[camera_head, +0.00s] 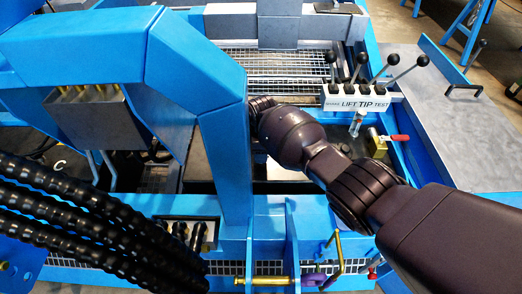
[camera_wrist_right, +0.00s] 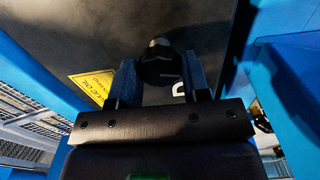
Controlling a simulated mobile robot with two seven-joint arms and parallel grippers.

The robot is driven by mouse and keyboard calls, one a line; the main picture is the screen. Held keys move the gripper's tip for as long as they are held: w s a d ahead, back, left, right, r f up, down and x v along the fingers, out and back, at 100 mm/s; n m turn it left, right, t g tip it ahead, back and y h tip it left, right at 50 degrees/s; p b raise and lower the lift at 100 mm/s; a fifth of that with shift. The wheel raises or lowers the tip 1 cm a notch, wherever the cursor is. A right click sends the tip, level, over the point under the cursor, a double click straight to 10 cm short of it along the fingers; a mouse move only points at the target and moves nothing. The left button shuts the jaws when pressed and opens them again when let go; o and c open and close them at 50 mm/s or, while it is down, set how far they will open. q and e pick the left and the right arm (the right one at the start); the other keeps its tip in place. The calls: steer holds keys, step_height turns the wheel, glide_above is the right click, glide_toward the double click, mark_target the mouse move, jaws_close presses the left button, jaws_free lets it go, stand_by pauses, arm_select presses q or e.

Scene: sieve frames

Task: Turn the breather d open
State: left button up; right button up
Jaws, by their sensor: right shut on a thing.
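In the right wrist view, the breather (camera_wrist_right: 159,68) is a dark round knob with a paler top, standing on a dark tank surface. A partly hidden white letter beside it looks like a D. My right gripper (camera_wrist_right: 162,78) has one finger on each side of the knob and is shut on it. How far the breather is turned cannot be told. In the head view, my right arm reaches in from the right, and its fingers and the breather are hidden behind the blue beam. My left gripper is not in view.
A thick blue beam (camera_head: 222,150) stands close beside my right wrist. A lever bank (camera_head: 360,97) marked LIFT, TIP and TEST and a red-handled valve (camera_head: 378,143) are near my forearm. Black hoses (camera_head: 80,220) fill the lower left. A yellow label (camera_wrist_right: 92,86) lies near the breather.

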steer(key=shift+f+n, duration=0.1)
steer(key=shift+n, duration=1.4)
steer(key=o, duration=0.9)
steer(key=shift+o, duration=0.2)
